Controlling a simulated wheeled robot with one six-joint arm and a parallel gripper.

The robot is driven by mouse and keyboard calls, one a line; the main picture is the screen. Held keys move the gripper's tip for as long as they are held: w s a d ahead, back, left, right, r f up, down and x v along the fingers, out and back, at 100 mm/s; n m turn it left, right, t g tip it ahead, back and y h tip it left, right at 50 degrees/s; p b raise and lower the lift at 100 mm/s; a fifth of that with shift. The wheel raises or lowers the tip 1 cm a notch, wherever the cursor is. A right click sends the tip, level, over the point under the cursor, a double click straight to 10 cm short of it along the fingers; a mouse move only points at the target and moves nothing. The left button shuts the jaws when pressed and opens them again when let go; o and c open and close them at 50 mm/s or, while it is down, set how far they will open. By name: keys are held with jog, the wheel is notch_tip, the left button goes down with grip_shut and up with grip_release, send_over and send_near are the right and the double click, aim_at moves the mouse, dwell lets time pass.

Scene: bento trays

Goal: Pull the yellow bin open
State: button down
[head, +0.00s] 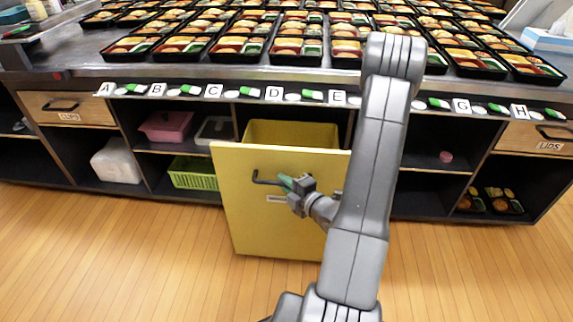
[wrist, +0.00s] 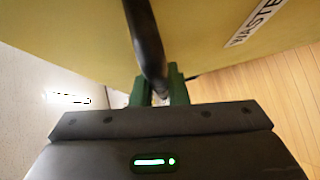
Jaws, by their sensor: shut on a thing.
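The yellow bin (head: 248,221) stands pulled out from the cabinet under the counter, its front panel well forward of the shelves. Its open top shows the yellow inside (head: 290,133). A dark handle (head: 264,180) is on its front; in the wrist view the handle (wrist: 146,40) runs down between the green fingers. My gripper (head: 290,183) is shut on the handle; its fingers also show in the wrist view (wrist: 160,90). A label reading "WASTE" (wrist: 255,22) is on the panel. My arm hides the panel's right part.
The counter above holds many bento trays (head: 290,50), with a row of letter cards (head: 274,93) along its front edge. Shelves hold a pink bin (head: 166,125) and a green basket (head: 193,174). Drawers (head: 66,108) are at both ends. The wooden floor (head: 120,260) in front is clear.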

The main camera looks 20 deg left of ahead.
jog(key=s+d+b, duration=0.2)
jog(key=s, duration=0.7)
jog(key=shift+s+d, duration=0.15)
jog(key=shift+s, duration=0.1)
jog(key=c, duration=1.4)
grip_release()
jog(key=shift+c, duration=0.2)
jog(key=shift+d, duration=0.1)
jog(key=p+v, duration=0.1)
jog(key=v, duration=1.2)
jog(key=shift+s+d+p, duration=0.2)
jog(key=shift+d+p, duration=0.1)
jog(key=shift+p, duration=0.1)
jog(key=shift+a, duration=0.1)
jog(key=b+x, duration=0.1)
jog(key=x, duration=1)
jog(key=shift+w+a+b, duration=0.15)
jog(key=shift+a+b, duration=0.05)
jog(key=shift+b, duration=0.2)
